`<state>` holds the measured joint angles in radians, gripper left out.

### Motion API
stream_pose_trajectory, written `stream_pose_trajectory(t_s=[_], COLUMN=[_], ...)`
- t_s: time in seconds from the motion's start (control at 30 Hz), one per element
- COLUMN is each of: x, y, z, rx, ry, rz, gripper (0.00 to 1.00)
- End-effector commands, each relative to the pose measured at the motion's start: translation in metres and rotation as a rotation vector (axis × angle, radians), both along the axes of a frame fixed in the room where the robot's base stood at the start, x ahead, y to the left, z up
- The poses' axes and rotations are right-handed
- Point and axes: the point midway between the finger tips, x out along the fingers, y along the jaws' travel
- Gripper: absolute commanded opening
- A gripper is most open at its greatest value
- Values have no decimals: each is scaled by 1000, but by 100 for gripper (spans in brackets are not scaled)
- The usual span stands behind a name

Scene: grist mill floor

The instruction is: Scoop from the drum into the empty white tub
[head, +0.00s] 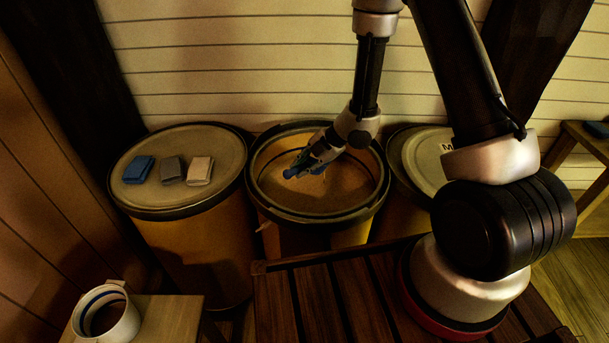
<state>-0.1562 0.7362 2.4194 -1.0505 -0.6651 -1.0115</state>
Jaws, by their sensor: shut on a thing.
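The open drum (262,208) stands in the middle with brown material (342,187) inside it. My gripper (310,163) reaches down into the drum's mouth and is shut on a blue scoop (292,172). Only part of the scoop shows, and I cannot tell whether it touches the material or holds any. The white tub (124,322) stands at the bottom left on a light wooden surface. Its open top shows a dark inside, and its bottom edge is cut off by the frame.
A lidded drum (190,245) on the left carries a blue (139,170), a grey (172,170) and a pale folded item (200,170). Another lidded drum (418,158) stands at right, partly behind my arm. A slatted wooden surface (310,305) lies in front.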

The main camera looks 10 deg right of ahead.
Motion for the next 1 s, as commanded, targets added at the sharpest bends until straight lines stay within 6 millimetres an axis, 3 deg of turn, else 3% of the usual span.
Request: stream_pose_trajectory(t_s=[0.4,1.0], x=[-8,-12], y=[12,13], z=[34,40], rx=[-200,-251], ry=[-190,-231], rz=[3,-1], gripper=[0,0])
